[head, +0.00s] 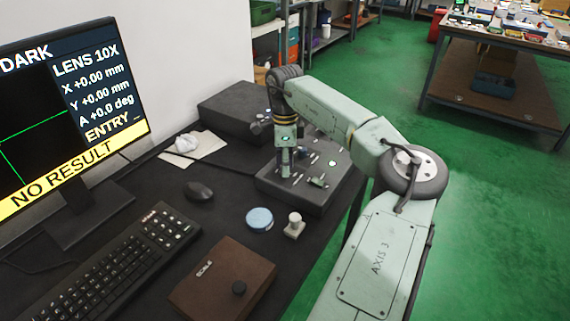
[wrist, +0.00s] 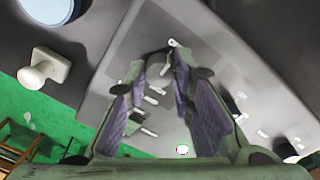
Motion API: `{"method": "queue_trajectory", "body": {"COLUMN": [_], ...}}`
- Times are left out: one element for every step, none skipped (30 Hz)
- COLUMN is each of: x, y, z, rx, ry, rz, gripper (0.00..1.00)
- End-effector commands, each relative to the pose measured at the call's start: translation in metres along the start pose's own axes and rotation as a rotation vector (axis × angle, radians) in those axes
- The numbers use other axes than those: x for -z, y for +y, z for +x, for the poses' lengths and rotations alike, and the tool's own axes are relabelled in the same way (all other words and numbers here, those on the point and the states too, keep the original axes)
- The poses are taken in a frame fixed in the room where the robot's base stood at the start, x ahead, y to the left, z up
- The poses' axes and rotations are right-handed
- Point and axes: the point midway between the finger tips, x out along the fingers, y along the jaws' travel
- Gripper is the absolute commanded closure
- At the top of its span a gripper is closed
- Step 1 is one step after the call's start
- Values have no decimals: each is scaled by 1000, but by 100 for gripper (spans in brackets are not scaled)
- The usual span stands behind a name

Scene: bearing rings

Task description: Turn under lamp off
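The grey control panel (head: 292,197) with several small levers, knobs and lit indicators sits on the dark bench; it fills the middle of the wrist view (wrist: 115,70). Its labels are too small to read, so I cannot tell which control is for the under lamp. My gripper (head: 285,172) points down over the panel's left part. In the wrist view its purple-padded fingers (wrist: 158,78) are apart, with a grey round knob and small pale levers showing between them. I cannot tell whether a fingertip touches any control. A white-green indicator (wrist: 182,149) glows between the fingers.
The monitor (head: 75,110) reads "DARK" and "NO RESULT". A dark box (head: 232,108) stands behind the panel. A blue round dish (head: 260,219), a white knobbed piece (head: 294,226), a mouse (head: 199,191), a keyboard (head: 110,265) and a brown case (head: 222,280) lie nearby.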

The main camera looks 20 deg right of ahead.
Motion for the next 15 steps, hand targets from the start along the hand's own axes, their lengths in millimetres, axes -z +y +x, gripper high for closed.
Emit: {"method": "queue_trajectory", "body": {"x": [0,0,0,0,0,0,0,0,0,0,0,0,0,0,0], "y": [-1,-1,-1,-1,-1,0,0,0,0,0,0,0,0,0,0], "z": [-1,-1,-1,-1,-1,-1,-1,0,0,0,0,0,0,0,0], "rx": [4,4,3,3,3,2,2,1,1,1,1,1,0,0,0], "ry": [-1,-1,-1,-1,0,0,0,0,0,0,0,0,0,0,0], "rz": [0,0,0,0,0,0,1,1,1,1,1,1,1,1,1], "gripper": [74,72,70,68,66,63,61,59,57,57,57,57,57,57,57]}}
